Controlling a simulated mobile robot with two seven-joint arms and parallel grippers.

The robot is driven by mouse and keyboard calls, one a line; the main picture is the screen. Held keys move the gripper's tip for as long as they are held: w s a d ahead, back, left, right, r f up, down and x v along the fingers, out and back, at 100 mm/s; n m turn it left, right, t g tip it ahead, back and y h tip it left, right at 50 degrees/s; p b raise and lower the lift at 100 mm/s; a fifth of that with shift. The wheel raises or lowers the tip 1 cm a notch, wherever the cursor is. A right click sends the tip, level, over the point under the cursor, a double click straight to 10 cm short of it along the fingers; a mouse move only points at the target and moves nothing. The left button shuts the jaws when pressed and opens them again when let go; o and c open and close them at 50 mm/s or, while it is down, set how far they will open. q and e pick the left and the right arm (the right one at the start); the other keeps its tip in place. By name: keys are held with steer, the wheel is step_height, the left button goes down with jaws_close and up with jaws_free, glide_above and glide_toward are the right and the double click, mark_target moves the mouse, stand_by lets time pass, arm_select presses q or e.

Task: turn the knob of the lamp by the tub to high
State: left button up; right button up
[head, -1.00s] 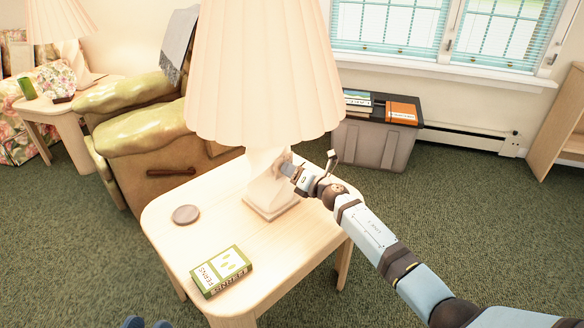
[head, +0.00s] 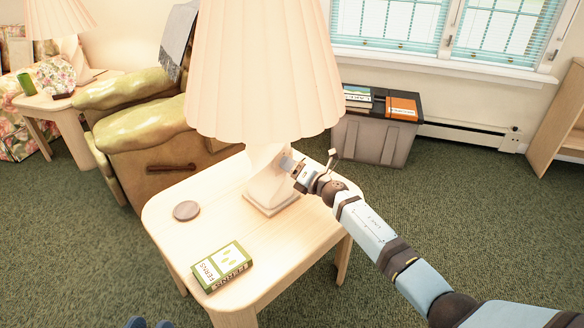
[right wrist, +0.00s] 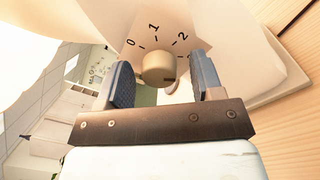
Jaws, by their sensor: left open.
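The lamp by the grey tub has a pleated cream shade (head: 262,70) and a pale base (head: 268,190) on the near wooden table. In the right wrist view its round beige knob (right wrist: 158,67) sits on a dial marked 0, 1 and 2. A dark mark shows at the knob's lower right, pointing away from these numbers; any further number is hidden. My right gripper (right wrist: 164,82) is open, its fingers apart on either side of the knob with gaps showing. In the head view the right gripper (head: 287,164) is beside the lamp base. My left gripper (head: 149,323) is open at the bottom edge.
The table (head: 180,237) also holds a green ferns book (head: 221,266) and a round brown coaster (head: 186,210). The grey tub (head: 372,140) with books on it stands behind. An armchair (head: 160,150) is close behind the table. A second lamp (head: 55,20) is far left.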

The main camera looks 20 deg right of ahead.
arm_select(q)
steer(key=f+p, duration=0.1)
steer(key=a+f+g+y, duration=0.1)
steer(key=f, duration=0.1)
steer(key=a+f+g+y+p, duration=0.1)
steer(key=shift+s+f+p, duration=0.2)
steer(key=shift+f+p, duration=0.15)
steer(key=shift+f, duration=0.05)
arm_select(e)
steer(key=v, duration=1.4)
arm_select(q)
steer(key=shift+s+d, duration=0.1)
arm_select(e)
steer(key=shift+a, duration=0.15)
arm_select(q)
steer(key=shift+f, duration=0.1)
arm_select(e)
steer(key=shift+f, duration=0.1)
